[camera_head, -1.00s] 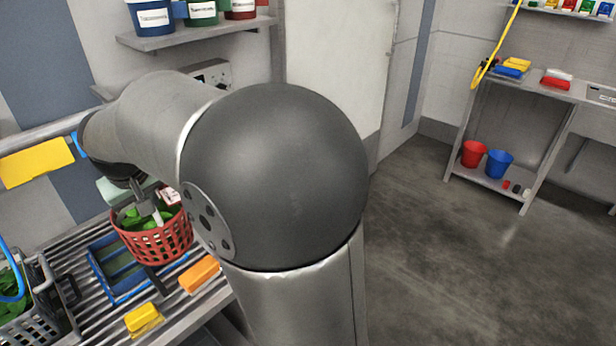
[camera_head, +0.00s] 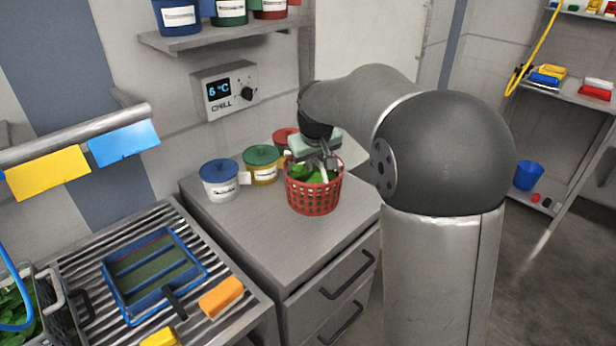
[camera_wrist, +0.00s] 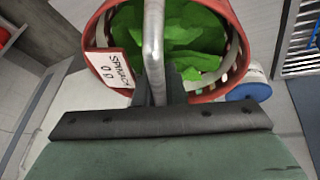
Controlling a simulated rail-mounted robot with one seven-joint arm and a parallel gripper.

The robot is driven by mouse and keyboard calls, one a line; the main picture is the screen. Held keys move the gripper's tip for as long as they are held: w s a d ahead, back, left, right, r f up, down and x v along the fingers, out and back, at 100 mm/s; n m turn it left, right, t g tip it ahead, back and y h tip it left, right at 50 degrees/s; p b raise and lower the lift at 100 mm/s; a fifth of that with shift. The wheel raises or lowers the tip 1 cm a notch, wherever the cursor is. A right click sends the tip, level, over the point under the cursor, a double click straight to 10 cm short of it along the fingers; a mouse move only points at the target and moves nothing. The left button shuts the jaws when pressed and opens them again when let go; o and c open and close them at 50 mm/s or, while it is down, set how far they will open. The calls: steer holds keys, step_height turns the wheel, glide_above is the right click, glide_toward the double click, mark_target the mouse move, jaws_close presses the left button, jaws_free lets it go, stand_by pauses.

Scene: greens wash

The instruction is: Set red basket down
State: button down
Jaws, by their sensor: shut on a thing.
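The red basket (camera_head: 315,198) is a round lattice basket with green leaves inside. In the head view it is upright over the grey drawer cabinet's top, near the front right part. I cannot tell whether its bottom touches the top. My gripper (camera_head: 328,163) is above the basket, shut on its handle. In the wrist view the pale handle (camera_wrist: 153,45) runs between the fingers of my gripper (camera_wrist: 158,90). The red basket (camera_wrist: 95,30) shows there with a white label reading SPINACH. The gripper hides part of the basket's near side.
Lidded pots stand behind and left of the basket: a blue-lidded one (camera_head: 220,180), a green-lidded one (camera_head: 263,165) and a red-lidded one (camera_head: 284,138). The cabinet top (camera_head: 250,225) is clear in front of them. A blue divided tray (camera_head: 155,275) lies on the ribbed drainboard at left.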

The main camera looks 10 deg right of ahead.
mark_target(309, 176)
steer(key=shift+w+r+p+x, duration=0.25)
steer(key=shift+w+x, duration=0.2)
steer(key=shift+x, duration=1.6)
steer(key=shift+w+r+p+x, duration=0.15)
steer(key=shift+w+p+x, duration=0.3)
steer(key=shift+x, duration=1.65)
steer(key=shift+w+r+p+x, duration=0.25)
steer(key=shift+w+x, duration=0.25)
steer(key=shift+x, duration=1.55)
steer(key=shift+f, duration=0.1)
